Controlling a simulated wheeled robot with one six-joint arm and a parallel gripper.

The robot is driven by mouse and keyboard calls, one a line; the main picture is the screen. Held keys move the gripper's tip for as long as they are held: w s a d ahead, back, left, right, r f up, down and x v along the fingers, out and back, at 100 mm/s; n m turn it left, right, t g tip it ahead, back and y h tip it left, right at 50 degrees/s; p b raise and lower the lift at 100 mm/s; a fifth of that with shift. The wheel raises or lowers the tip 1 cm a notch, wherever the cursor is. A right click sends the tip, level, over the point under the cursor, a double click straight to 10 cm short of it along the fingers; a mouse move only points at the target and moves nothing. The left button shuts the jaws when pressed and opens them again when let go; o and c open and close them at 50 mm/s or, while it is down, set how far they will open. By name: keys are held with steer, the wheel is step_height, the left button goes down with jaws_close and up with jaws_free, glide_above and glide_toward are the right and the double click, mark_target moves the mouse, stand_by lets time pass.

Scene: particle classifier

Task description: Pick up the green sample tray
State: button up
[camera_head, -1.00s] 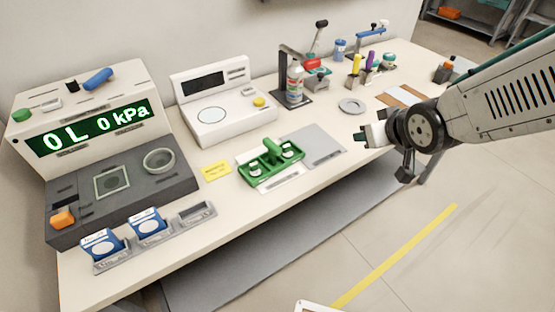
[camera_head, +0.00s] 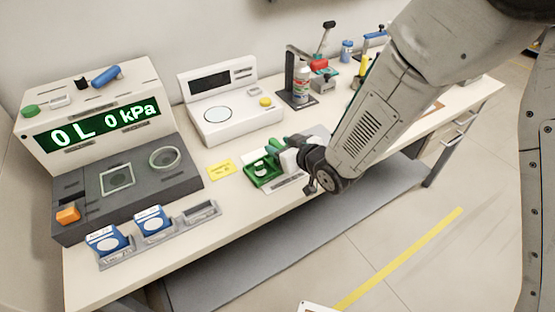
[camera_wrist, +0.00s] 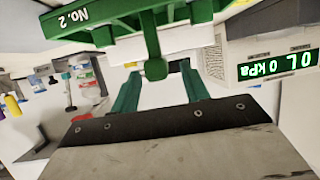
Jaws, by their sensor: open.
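The green sample tray (camera_head: 264,183) lies on the bench between the yellow label and my gripper (camera_head: 284,155). My arm and gripper hide its right part in the head view. In the wrist view the tray (camera_wrist: 105,33), marked "No. 2", spans the top of the picture, and its green handle (camera_wrist: 155,69) sticks out toward my gripper. My two green fingers (camera_wrist: 160,84) are apart, one on each side of the handle's line. The handle end shows between or just beyond the fingertips; I cannot tell which. No finger visibly presses on it.
A white scale (camera_head: 231,112) stands behind the tray. A grey machine (camera_head: 130,180) with a green display is at the left, with a rack of blue-white packs (camera_head: 152,222) in front. A yellow label (camera_head: 221,170) lies left of the tray. A black stand (camera_head: 298,82) is behind.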

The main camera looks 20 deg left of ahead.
steer(key=shift+x, duration=0.95)
steer(key=shift+c, duration=0.3)
jaws_close()
steer(key=shift+r, duration=0.15)
